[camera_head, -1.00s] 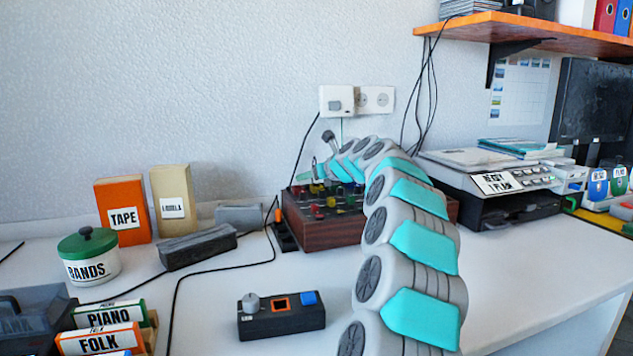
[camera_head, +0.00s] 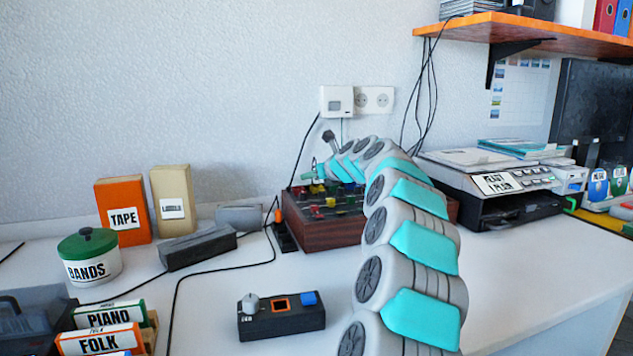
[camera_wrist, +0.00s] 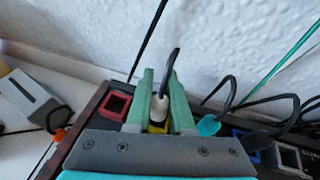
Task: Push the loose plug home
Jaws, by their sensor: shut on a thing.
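In the wrist view, my gripper (camera_wrist: 160,108) has green fingers closed on a whitish plug (camera_wrist: 160,104) with a black cable rising from its top. A yellow socket (camera_wrist: 158,128) shows just below the plug, between the fingers. How deep the plug sits in it cannot be told, as the fingers and the gripper body hide its lower end. In the head view, my gripper (camera_head: 318,173) is small at the back left of the wood-sided panel box (camera_head: 325,237), partly hidden by my arm.
A red-rimmed open socket (camera_wrist: 116,103) lies left of my fingers. A teal plug (camera_wrist: 208,126) and a black plug (camera_wrist: 257,138) with cables stand to the right. The wall is close behind. A black control box (camera_head: 281,322) sits in front on the desk.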

